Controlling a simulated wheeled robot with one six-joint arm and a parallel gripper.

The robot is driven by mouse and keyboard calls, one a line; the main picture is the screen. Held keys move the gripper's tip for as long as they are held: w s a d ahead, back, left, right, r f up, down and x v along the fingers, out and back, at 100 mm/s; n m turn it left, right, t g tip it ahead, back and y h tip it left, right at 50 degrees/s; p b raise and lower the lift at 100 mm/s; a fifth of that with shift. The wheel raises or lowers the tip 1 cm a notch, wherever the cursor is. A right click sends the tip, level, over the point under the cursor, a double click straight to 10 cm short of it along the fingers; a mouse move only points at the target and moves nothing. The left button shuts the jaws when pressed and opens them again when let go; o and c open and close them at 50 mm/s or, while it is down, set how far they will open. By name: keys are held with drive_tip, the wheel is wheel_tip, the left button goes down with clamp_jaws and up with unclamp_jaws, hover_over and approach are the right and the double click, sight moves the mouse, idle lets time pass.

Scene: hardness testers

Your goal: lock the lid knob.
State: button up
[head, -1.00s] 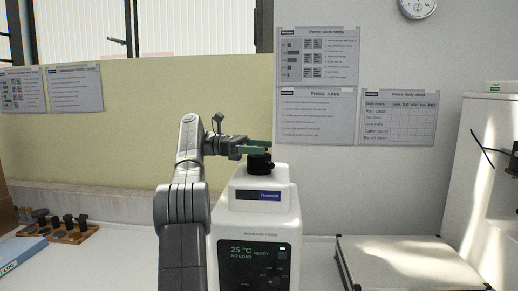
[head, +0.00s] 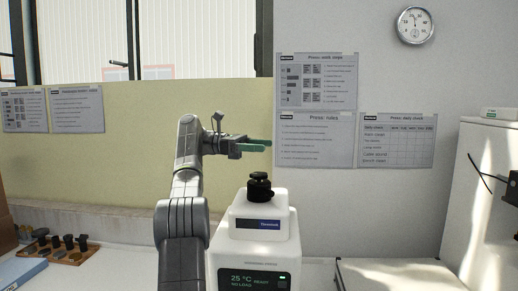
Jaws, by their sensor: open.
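The black lid knob (head: 259,187) sits on top of the white mounting press (head: 262,215). Its exact turn position is too small to tell. The press's display (head: 258,280) reads 25 °C, NO LOAD and READY. My gripper (head: 268,146), with green fingers, is open and empty. It is above the knob, apart from it, with its fingers pointing right. Nothing hides the knob in the head view.
A wooden rack of dark parts (head: 62,249) and a blue folder (head: 22,271) lie at the left. A pale flat-topped unit (head: 395,275) stands at the right, by a tall white cabinet (head: 490,200). Wall sheets hang behind.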

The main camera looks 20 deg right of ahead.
sight(254, 177)
drive_tip(key=shift+r+p, duration=0.3)
drive_tip(key=shift+r, duration=0.25)
wheel_tip(254, 177, up, 3)
drive_tip(key=w+a+n+t+h+p, duration=0.1)
drive_tip(key=a+n+t+h+p, duration=0.15)
drive_tip(key=n+t+h, duration=0.35)
drive_tip(key=s+a+f+n+t+y+p, duration=0.55)
drive_tip(key=s+a+f+n+t, duration=0.3)
drive_tip(key=f+t, duration=0.55)
drive_tip(key=shift+t, duration=0.6)
drive_tip(key=p+x, duration=0.1)
drive_tip(key=x, duration=0.3)
drive_tip(key=p+x, duration=0.1)
drive_tip(key=x, duration=0.3)
drive_tip(key=p+x, duration=0.1)
drive_tip(key=x, duration=0.4)
drive_tip(key=shift+r+p, duration=0.35)
drive_tip(key=shift+p, duration=0.05)
